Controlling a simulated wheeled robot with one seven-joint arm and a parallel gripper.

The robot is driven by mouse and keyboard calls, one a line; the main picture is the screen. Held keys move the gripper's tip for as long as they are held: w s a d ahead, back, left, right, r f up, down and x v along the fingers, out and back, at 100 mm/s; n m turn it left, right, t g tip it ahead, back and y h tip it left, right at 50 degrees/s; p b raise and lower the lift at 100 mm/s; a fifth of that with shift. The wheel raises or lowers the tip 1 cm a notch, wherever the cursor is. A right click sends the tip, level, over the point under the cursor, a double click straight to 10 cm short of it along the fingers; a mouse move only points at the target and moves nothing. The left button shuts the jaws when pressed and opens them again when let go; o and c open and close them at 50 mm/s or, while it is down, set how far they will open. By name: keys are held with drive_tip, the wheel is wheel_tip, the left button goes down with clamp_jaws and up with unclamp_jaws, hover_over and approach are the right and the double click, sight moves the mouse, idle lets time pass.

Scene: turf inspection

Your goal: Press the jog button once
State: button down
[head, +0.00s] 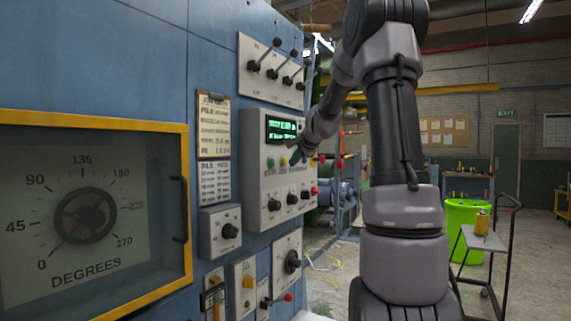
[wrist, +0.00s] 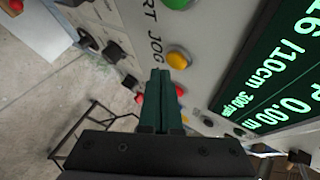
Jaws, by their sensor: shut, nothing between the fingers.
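The yellow jog button (wrist: 178,59) sits beside the printed word JOG on a light grey control panel (head: 256,185), close to a lit green display (head: 281,130). My gripper (wrist: 160,72) has its two dark green fingers together and empty. In the wrist view the fingertips are right beside the yellow button, overlapping its lower left edge; I cannot tell whether they touch it. In the head view my gripper (head: 295,157) is in front of the panel, below the display, and covers part of the button row.
A green button (wrist: 178,3) is beside the jog button. Several black knobs (head: 274,204) and a red button (head: 315,190) are lower on the panel. Levers (head: 265,58) are above. A yellow-framed dial window (head: 185,200) is at left. A green bin (head: 462,222) and trolley stand at right.

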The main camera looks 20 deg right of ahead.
drive_tip(key=s+d, duration=0.1)
drive_tip(key=s, duration=0.1)
drive_tip(key=s+d, duration=0.2)
idle(0.4)
idle(0.6)
drive_tip(key=s+a+r+n+g+y, duration=0.15)
drive_tip(key=s+a+n, duration=0.45)
drive_tip(key=s+a, duration=0.8)
drive_tip(key=s+a+f+n+g, duration=0.1)
drive_tip(key=s+a+f+n, duration=0.1)
drive_tip(key=s, duration=0.8)
drive_tip(key=s+a+f+n+g, duration=0.2)
drive_tip(key=s+f, duration=0.3)
drive_tip(key=s, duration=0.5)
drive_tip(key=shift+s+a+n, duration=0.25)
drive_tip(key=shift+a+n, duration=0.05)
drive_tip(key=shift+n, duration=0.6)
